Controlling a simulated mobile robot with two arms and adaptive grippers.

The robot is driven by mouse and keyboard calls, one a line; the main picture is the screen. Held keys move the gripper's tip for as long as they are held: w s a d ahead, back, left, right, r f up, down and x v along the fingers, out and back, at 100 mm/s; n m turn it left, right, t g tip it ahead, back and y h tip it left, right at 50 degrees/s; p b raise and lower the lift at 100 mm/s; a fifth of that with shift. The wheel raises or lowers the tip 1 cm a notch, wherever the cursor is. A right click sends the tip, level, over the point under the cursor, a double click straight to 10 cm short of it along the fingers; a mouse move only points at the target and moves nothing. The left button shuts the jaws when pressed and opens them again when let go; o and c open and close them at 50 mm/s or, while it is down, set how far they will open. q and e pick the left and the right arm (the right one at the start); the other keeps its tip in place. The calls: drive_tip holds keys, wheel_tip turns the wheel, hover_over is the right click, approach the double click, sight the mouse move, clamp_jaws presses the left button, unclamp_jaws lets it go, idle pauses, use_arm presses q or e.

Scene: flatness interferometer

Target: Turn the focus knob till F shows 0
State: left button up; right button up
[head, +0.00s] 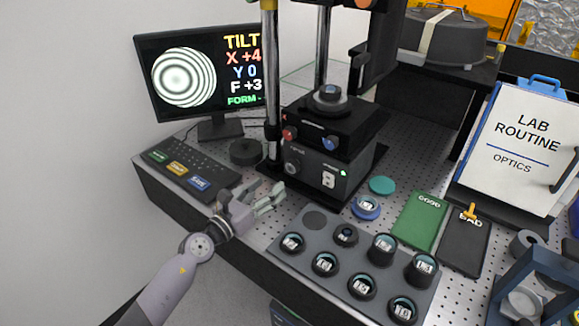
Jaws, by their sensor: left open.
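The monitor (203,75) at the back left shows round fringes and reads X +4, Y 0, F +3. The interferometer (330,150) is a black unit with a red knob (289,133) and a blue knob (330,143) on its upper block. A small grey round control (292,168) is on its lower front. A black round knob-like disc (246,152) sits left of the unit; I cannot tell which is the focus knob. My left gripper (270,198) is open and empty, in front of the unit and apart from the disc. My right gripper is out of view.
A keyboard (190,172) lies at the left. A dark tray (320,283) with several numbered round pieces is at the front. Beside it are a blue-rimmed piece (366,207), a teal disc (382,185), a green GOOD pad (420,222) and a black BAD pad (465,243).

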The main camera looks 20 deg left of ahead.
sight(290, 168)
use_arm(q)
drive_tip(key=x, duration=1)
drive_tip(key=shift+f+b, duration=0.1)
drive_tip(key=shift+b, duration=0.2)
drive_tip(key=shift+c, duration=0.5)
drive_tip(key=c, duration=1.1)
